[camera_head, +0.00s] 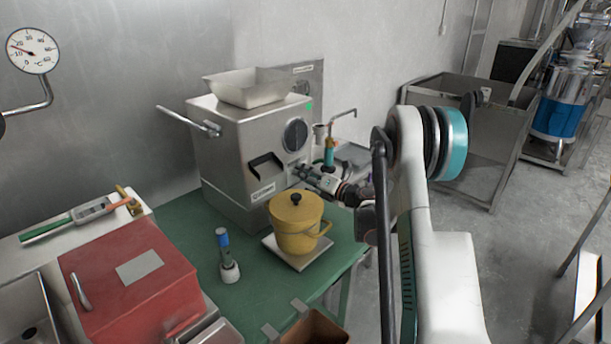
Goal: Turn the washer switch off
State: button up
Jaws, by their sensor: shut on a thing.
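My gripper (301,171) is at the right part of this front, below the dial. It is shut on a small part there, which the fingers hide. I cannot make out a labelled washer switch. My arm comes in from the right and covers part of the area behind it.
A yellow lidded pot (296,226) stands on a small scale close below my gripper. A teal-handled tap (330,150) rises just behind my wrist. A blue-topped bottle (226,256) and a red box (128,275) are at the left.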

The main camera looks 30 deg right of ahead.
jog(key=m+b, duration=0.1)
jog(key=m, duration=0.7)
jog(key=shift+m, duration=0.4)
dwell(0.3)
jog(key=o, duration=1.1)
jog(key=shift+c, duration=0.2)
jog(key=shift+s, duration=0.1)
jog(key=v, duration=1.1)
jog(key=shift+s+d, duration=0.15)
jog(key=shift+s, duration=0.25)
